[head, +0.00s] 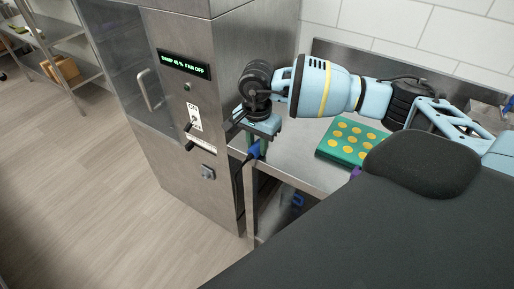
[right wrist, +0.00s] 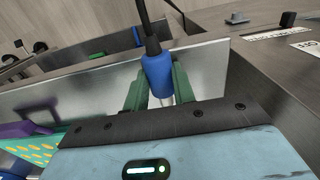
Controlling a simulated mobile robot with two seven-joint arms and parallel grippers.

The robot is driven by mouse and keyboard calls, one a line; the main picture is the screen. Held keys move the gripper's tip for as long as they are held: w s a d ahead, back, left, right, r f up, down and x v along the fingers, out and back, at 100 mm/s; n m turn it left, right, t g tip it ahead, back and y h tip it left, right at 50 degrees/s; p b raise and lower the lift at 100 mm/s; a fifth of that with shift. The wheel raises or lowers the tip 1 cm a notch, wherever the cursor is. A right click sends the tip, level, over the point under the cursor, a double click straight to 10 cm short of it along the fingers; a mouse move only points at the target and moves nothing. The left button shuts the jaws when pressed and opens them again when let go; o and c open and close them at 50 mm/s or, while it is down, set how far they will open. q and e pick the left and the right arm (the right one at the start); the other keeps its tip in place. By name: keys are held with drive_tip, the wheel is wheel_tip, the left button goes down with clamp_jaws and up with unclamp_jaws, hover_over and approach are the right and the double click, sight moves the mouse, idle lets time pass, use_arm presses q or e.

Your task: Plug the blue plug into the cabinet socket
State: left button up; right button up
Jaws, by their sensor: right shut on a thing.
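The blue plug (head: 254,150) is held in my right gripper (head: 262,137) at the table corner, to the right of the cabinet front. In the right wrist view the blue plug (right wrist: 158,72) sits between the green fingers of the gripper (right wrist: 159,88), its black cable running up and its metal prongs pointing back toward the palm. The steel cabinet (head: 224,80) has a small square grey fitting (head: 208,172) low on its front, which looks like the socket. The plug is apart from it. My left gripper is not in view.
A green tray (head: 322,154) with several yellow round pieces lies on the steel table (head: 296,136). A purple item (head: 355,173) is beside it. The cabinet front has a display (head: 184,65) and dark levers (head: 188,127). The floor (head: 75,170) before it is clear.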

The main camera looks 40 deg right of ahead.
sight(257, 147)
drive_tip(key=shift+o, duration=0.5)
drive_tip(key=shift+r, duration=0.85)
drive_tip(key=shift+s+a+r, duration=0.15)
drive_tip(key=shift+r, duration=0.3)
drive_tip(key=shift+s+a+r, duration=0.15)
drive_tip(key=shift+r, duration=0.3)
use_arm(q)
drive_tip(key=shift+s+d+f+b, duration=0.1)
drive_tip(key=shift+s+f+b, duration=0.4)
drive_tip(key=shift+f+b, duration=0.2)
use_arm(e)
drive_tip(key=s+a+r, duration=0.1)
drive_tip(key=s+a, duration=0.8)
drive_tip(key=s, duration=0.3)
drive_tip(key=shift+r, duration=0.25)
